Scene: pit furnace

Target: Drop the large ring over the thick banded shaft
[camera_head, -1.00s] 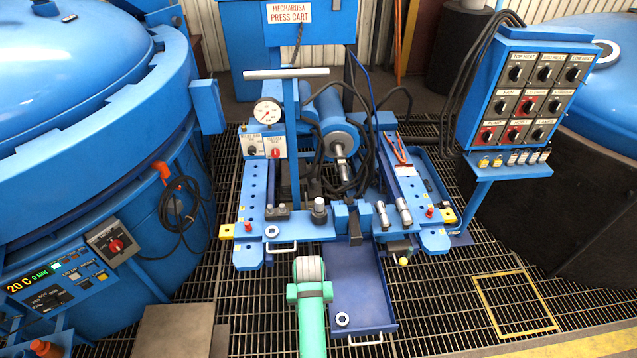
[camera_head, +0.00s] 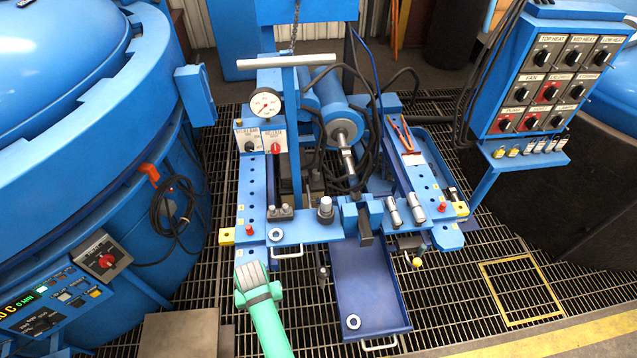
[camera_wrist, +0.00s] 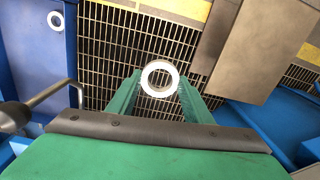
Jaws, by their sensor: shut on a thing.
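My gripper (camera_wrist: 159,88) is shut on a pale metal ring (camera_wrist: 145,79), held between the two green fingertips, with dark grating showing through its hole. In the head view my green arm reaches up from the bottom, left of the blue tray; the fingertips and held ring are hidden there. On the blue cart's front bar stand a stout grey post (camera_head: 325,210) on a dark base and two silver cylinders (camera_head: 392,210) (camera_head: 416,208) further right. I cannot tell which one is the thick banded shaft. The held ring is apart from all of them.
A ring (camera_head: 276,234) lies on the bar's left end, and another (camera_head: 353,322) lies in the pulled-out blue tray (camera_head: 372,285); that tray ring also shows in the wrist view (camera_wrist: 56,20). Handles (camera_head: 287,254) jut from the front. Open grating lies right of the tray.

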